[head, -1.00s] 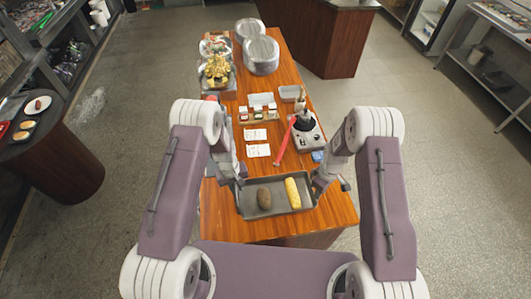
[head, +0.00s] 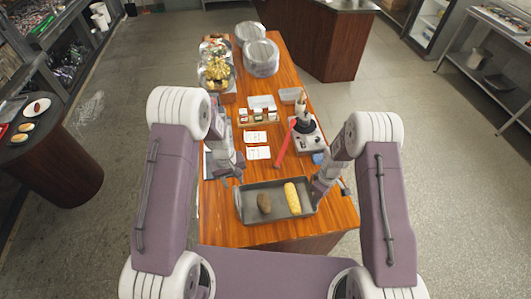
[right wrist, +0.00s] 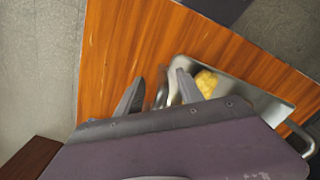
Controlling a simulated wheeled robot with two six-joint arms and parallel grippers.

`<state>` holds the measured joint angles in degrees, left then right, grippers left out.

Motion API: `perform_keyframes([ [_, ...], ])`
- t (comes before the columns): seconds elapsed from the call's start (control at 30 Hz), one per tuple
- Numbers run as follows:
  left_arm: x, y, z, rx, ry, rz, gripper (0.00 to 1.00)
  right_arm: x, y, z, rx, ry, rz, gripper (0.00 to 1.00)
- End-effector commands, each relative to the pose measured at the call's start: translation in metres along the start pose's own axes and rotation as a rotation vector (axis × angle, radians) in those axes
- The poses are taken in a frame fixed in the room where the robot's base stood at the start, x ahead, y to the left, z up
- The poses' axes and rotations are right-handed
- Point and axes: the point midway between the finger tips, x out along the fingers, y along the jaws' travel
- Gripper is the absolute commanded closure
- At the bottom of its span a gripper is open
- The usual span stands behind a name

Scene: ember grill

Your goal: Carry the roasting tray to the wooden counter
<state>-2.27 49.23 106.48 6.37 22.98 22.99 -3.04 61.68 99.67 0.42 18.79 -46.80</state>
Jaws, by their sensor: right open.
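The dark grey roasting tray (head: 277,215) rests on the near end of the wooden counter (head: 222,233). A brown potato (head: 264,203) and a yellow corn cob (head: 292,198) lie in it. In the right wrist view, part of the tray (right wrist: 262,103), its end handle and part of the yellow cob show. My left gripper (head: 231,181) is just beyond the tray's left end, apart from it, and its fingers look spread and empty. My right gripper (right wrist: 158,90) is open and empty near the tray's edge; in the head view, it is partly hidden beside the tray's right end.
A round dark table (head: 50,150) stands left. Open floor lies right.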

Motion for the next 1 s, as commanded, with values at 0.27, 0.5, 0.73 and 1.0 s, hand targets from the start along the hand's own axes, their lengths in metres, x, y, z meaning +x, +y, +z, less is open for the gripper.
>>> perform_keyframes([
  [0.27, -0.032, 0.0, 0.0, -0.001, 0.0, 0.0, 0.6, 0.0, 0.0, 0.0, 0.0, 0.0, 0.0, 0.56],
  [0.5, -0.032, 0.0, 0.0, -0.001, -0.001, -0.001, 0.6, -0.018, 0.001, -0.001, 0.0, 0.003, 0.003, 0.56],
  [0.73, -0.032, 0.0, 0.0, -0.001, 0.0, 0.0, 0.6, -0.078, 0.001, -0.001, 0.0, 0.005, 0.005, 0.56],
  [1.0, -0.032, 0.0, 0.0, 0.0, 0.0, 0.0, 0.6, -0.118, 0.0, 0.0, 0.0, 0.001, 0.002, 0.56],
])
